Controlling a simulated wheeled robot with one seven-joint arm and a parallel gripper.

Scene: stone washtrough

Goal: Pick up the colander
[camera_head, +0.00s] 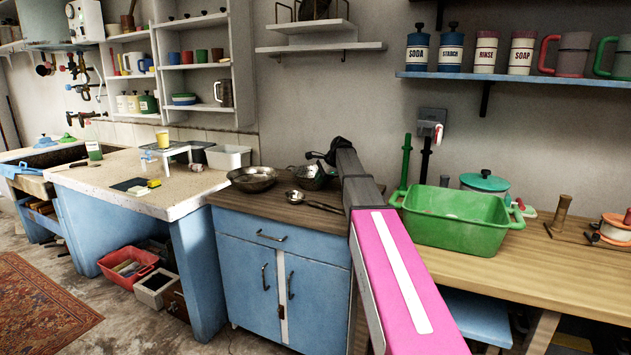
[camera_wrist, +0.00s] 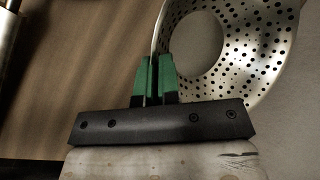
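The colander (camera_wrist: 262,45) is a shiny metal bowl full of small round holes, at the upper right of the wrist view. In the head view the colander (camera_head: 309,180) stands on the wooden top of the blue cabinet, partly hidden by my arm. My gripper (camera_wrist: 155,72) has green fingertips, one on each side of the colander's thin rim, with almost no gap left. It looks shut on the rim. In the head view my gripper is at the colander's upper edge, mostly hidden by the arm.
A metal pan (camera_head: 252,179) sits close left of the colander, and a ladle (camera_head: 296,197) lies in front. A green tub (camera_head: 455,232) stands to the right on the wooden counter. A white bin (camera_head: 229,157) is behind left. The wall is close behind.

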